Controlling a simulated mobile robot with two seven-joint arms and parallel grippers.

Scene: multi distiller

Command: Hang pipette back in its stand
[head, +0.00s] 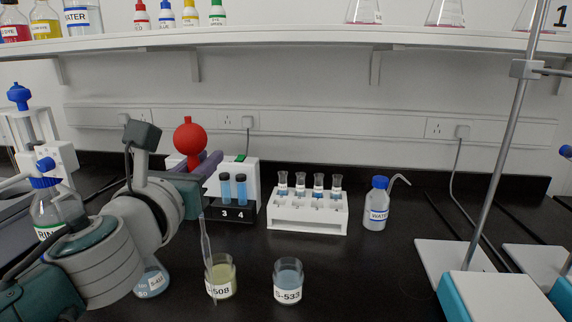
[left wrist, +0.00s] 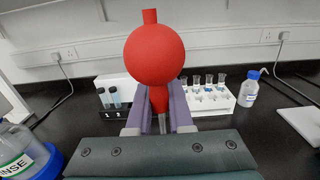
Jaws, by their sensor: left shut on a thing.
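The pipette has a round red bulb (head: 189,140) and a thin clear tube (head: 206,245). My left gripper (head: 203,166) is shut on it just below the bulb. The tube hangs down near upright, its lower end overlapping the S-508 beaker (head: 222,278) in the head view; whether it is inside or in front is hard to tell. In the left wrist view the bulb (left wrist: 154,55) rises above the purple fingers (left wrist: 160,108). I cannot make out a pipette stand for certain. My right gripper is not in view.
A blue-liquid S-533 beaker (head: 288,282) stands right of S-508. A flask (head: 152,280) is at left. Bench space right of S-533 is clear.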

